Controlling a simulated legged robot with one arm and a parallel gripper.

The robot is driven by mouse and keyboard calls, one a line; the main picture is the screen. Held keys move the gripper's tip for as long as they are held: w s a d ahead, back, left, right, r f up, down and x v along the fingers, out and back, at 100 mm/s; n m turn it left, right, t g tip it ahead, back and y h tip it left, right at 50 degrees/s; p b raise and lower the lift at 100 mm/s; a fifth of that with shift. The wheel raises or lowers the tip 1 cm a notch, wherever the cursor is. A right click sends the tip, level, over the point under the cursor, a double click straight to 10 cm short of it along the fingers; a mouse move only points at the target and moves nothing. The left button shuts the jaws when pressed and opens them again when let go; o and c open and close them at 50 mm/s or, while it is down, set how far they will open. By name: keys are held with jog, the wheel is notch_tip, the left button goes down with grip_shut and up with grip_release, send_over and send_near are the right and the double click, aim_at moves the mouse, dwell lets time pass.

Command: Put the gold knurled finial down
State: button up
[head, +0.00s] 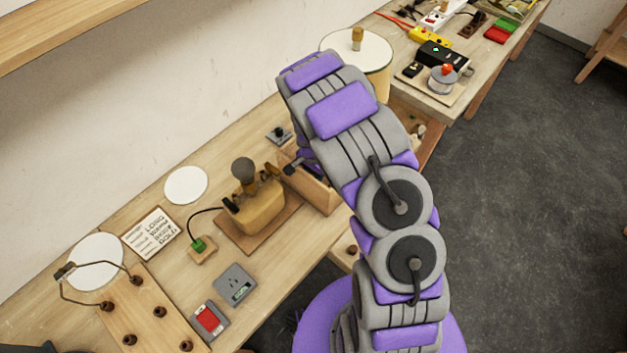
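A small gold-brown cylinder (357,38) stands upright on the white round top of a cream drum (372,50) at the back. It may be the finial, but knurling is too small to make out. My arm reaches up from the bottom right and bends down behind its own upper links. My gripper (291,168) shows only as a small dark part beside a wooden box, right of the lamp base. Its fingers are too small and too hidden to tell whether they are open or hold something. The tan lamp base (258,208) stands on a brown board with a dark bulb on top.
An open wooden box (322,190) stands right of the lamp base. A green-ended cable (199,245), a grey socket plate (235,284), a red switch (209,319) and a text card (151,233) lie on the bench. White discs (186,185) lie behind. A second table (408,97) holds wiring parts.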

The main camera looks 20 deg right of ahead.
notch_tip(320, 180, down, 3)
jog(key=shift+f, duration=0.1)
jog(key=o, duration=1)
jog(key=shift+o, duration=0.2)
